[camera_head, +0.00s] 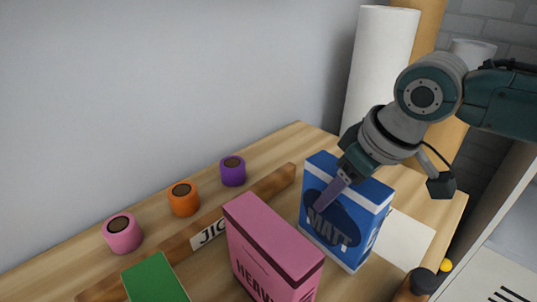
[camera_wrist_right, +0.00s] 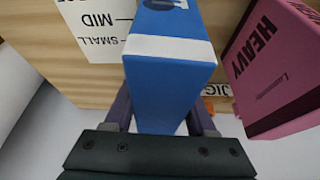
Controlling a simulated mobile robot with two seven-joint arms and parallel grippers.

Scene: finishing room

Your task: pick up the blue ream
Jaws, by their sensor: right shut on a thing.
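The blue ream (camera_head: 376,196), a blue and white box marked "MATT", stands upright on the wooden bench in the head view. My right gripper (camera_head: 330,193) comes down on it from above, with one purple finger across its front face. In the right wrist view the blue ream (camera_wrist_right: 168,75) sits between the two fingers of the right gripper (camera_wrist_right: 160,112), which is shut on it. The head view does not clearly show a gap under the ream. My left gripper is in neither view.
A pink box (camera_head: 270,240) marked "HEAVY" stands just left of the ream, and a green box (camera_head: 156,278) is farther left. A wooden strip (camera_head: 270,184), pink (camera_head: 122,233), orange (camera_head: 184,198) and purple (camera_head: 232,171) rolls lie behind. White paper rolls (camera_head: 380,60) stand at the back.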

